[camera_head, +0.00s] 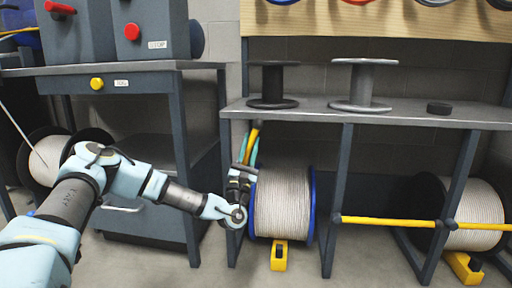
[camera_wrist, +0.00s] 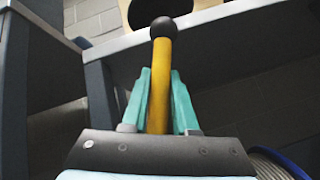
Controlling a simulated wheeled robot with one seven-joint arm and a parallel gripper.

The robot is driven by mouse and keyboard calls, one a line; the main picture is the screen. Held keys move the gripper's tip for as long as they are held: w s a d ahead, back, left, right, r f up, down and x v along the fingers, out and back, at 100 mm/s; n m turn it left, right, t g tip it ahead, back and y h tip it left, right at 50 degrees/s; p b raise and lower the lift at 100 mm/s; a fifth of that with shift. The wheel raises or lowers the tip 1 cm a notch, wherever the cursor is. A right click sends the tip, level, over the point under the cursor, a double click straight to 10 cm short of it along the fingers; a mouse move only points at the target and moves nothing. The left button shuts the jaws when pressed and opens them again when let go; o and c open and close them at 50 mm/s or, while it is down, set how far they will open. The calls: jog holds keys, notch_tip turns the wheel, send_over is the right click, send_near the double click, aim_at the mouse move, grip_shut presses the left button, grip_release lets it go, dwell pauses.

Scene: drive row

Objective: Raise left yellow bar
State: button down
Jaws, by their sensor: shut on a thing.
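The left yellow bar (camera_head: 252,139) stands steeply up beside the left cable drum (camera_head: 284,204), below the bench top. In the wrist view the bar (camera_wrist: 161,85) runs between my teal fingers and ends in a black ball knob. My gripper (camera_wrist: 160,76) is shut on the bar, with a finger on each side. In the head view my gripper (camera_head: 249,153) is at the left side of the drum; the bar's lower end is hidden by the gripper.
Another yellow bar (camera_head: 395,222) lies level across the right cable drum (camera_head: 478,214). The bench top (camera_head: 305,112) overhangs the left bar and carries two empty spools (camera_head: 273,86). Bench legs (camera_head: 338,200) stand close by. A grey machine cabinet (camera_head: 150,185) is at left.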

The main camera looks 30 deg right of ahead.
dwell(0.3)
jog(key=c, duration=0.7)
grip_release()
jog(key=p+v, duration=0.2)
jog(key=v, duration=0.9)
jog(key=shift+p, duration=0.3)
